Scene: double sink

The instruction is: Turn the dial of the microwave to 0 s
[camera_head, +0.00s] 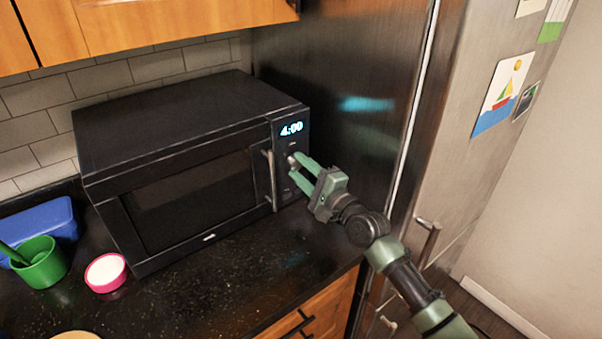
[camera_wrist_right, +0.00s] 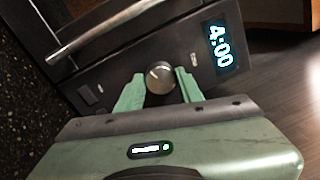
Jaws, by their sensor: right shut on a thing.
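The black microwave (camera_head: 185,165) stands on the dark counter with its door shut. Its display (camera_head: 291,129) reads 4:00, and the same display shows in the right wrist view (camera_wrist_right: 220,45). The round silver dial (camera_wrist_right: 160,76) sits on the control panel below the display. My right gripper (camera_head: 297,170) is at the panel, its green fingers on either side of the dial and shut on it. In the right wrist view the fingers (camera_wrist_right: 160,88) flank the dial. My left gripper is not in view.
The microwave's door handle (camera_head: 270,178) is just left of the dial. A steel fridge (camera_head: 335,110) stands close on the right. A green cup (camera_head: 40,264), a blue container (camera_head: 50,220) and a pink-rimmed bowl (camera_head: 106,272) are on the counter at left. The counter front is clear.

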